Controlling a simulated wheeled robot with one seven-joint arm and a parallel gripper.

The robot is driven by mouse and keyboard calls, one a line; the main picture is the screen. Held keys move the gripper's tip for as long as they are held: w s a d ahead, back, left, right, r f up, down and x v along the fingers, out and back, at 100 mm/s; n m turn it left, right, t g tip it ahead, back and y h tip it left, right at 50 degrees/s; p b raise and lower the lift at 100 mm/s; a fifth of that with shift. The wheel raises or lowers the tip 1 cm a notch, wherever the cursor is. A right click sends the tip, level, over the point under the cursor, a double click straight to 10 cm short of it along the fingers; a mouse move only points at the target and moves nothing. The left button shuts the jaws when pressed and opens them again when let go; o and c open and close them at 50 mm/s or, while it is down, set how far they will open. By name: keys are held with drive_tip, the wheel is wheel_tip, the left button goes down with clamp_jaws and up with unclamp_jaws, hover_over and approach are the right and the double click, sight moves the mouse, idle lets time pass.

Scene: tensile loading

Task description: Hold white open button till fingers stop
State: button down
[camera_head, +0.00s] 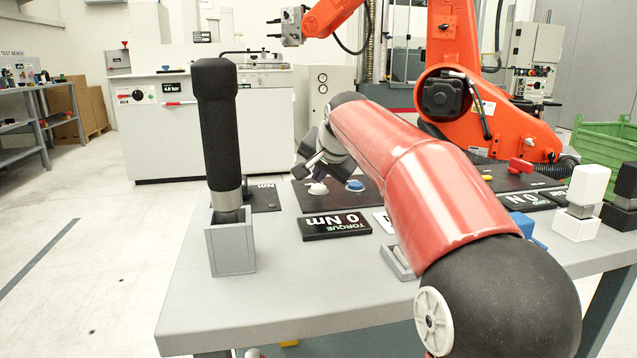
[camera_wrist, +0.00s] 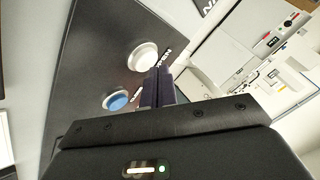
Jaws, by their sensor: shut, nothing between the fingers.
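The white button (camera_head: 318,188) sits on a dark panel (camera_head: 296,196) on the grey bench, with a blue button (camera_head: 355,185) to its right. In the wrist view the white button (camera_wrist: 143,57) is round and raised, with small lettering beside it. The blue button (camera_wrist: 116,101) is lower left of it. My gripper (camera_head: 317,172) is shut and empty, over the panel by the white button. In the wrist view its fingers (camera_wrist: 157,88) end right at the white button's lower edge. I cannot tell whether they touch or press it.
A torque display (camera_head: 335,225) reading 0 Nm lies in front of the panel. A black-handled tool stands in a grey holder (camera_head: 231,247) at the left. White and black blocks (camera_head: 588,185) stand at the right. An orange robot arm (camera_head: 455,60) stands behind the bench.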

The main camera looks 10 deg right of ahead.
sight(320, 189)
drive_tip(key=shift+r, duration=0.4)
wheel_tip(320, 189, up, 5)
drive_tip(key=p, duration=0.5)
